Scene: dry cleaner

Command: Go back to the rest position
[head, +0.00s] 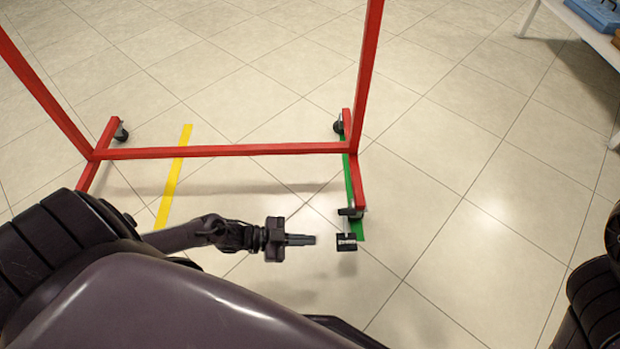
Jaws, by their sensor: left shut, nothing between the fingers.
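My left gripper (300,239) reaches in from the left, low over the floor in front of the red rack. Its fingers are together, point right, and hold nothing. A small dark block-shaped part (346,241) shows just right of the fingertips, by the rack's near right foot; I cannot tell whether it is a caster. My right gripper is not in view; only dark parts of my right arm show at the right edge.
A red wheeled rack (225,151) stands ahead on the tiled floor. A yellow strip (174,175) and a green strip (357,236) lie on the floor at its sides. A white table (585,28) with blue and brown items stands top right. The floor on the right is clear.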

